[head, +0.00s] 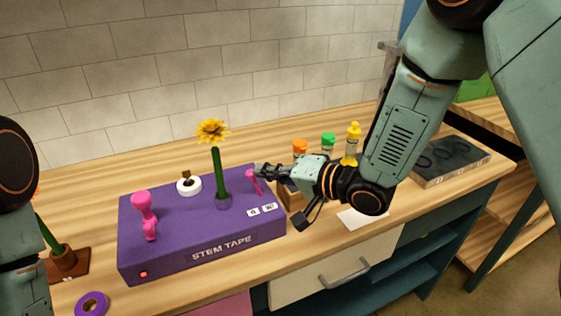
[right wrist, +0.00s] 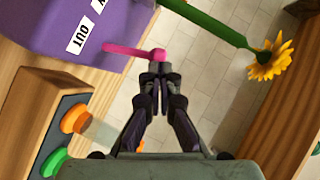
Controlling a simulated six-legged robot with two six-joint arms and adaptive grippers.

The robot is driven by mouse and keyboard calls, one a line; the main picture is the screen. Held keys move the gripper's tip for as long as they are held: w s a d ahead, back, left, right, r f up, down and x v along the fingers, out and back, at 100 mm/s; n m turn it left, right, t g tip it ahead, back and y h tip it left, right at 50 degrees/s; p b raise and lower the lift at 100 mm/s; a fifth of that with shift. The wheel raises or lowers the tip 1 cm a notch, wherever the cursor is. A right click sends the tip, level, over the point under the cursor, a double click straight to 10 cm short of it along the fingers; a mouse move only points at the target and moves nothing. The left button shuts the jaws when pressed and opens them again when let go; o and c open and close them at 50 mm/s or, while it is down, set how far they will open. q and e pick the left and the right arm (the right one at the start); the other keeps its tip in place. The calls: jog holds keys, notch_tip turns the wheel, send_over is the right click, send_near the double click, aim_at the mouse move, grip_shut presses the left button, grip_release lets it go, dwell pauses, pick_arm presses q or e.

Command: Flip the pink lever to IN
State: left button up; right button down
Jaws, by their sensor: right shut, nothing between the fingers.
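The purple stem tape box (head: 190,232) stands on the bench, with two small white labels on its top near the right end. The pink lever (head: 253,183) rises from the box beside them. In the right wrist view the pink lever (right wrist: 132,50) shows its round knob, and one label (right wrist: 82,34) reads OUT; the other is cut off. My right gripper (head: 262,170) is shut and empty, its tips right at the knob; it also shows in the wrist view (right wrist: 160,70). I cannot tell whether they touch. My left gripper is out of view.
A yellow flower (head: 213,132) stands upright in the box, left of the lever. A pink crank (head: 145,212) and white tape roll (head: 188,184) are further left. Bottles with orange, green (head: 328,139) and yellow tops stand behind my right gripper.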

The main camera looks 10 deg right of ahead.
jog(key=shift+s+a+r+n+h+p, duration=0.15)
jog(key=shift+a+n+h+p, duration=0.3)
jog(key=shift+a+p, duration=0.25)
jog(key=shift+d, duration=0.15)
jog(key=shift+d+f, duration=0.1)
jog(key=shift+f, duration=0.1)
jog(key=shift+w+d+f, duration=0.2)
jog(key=shift+d+f, duration=0.1)
jog(key=shift+d, duration=0.3)
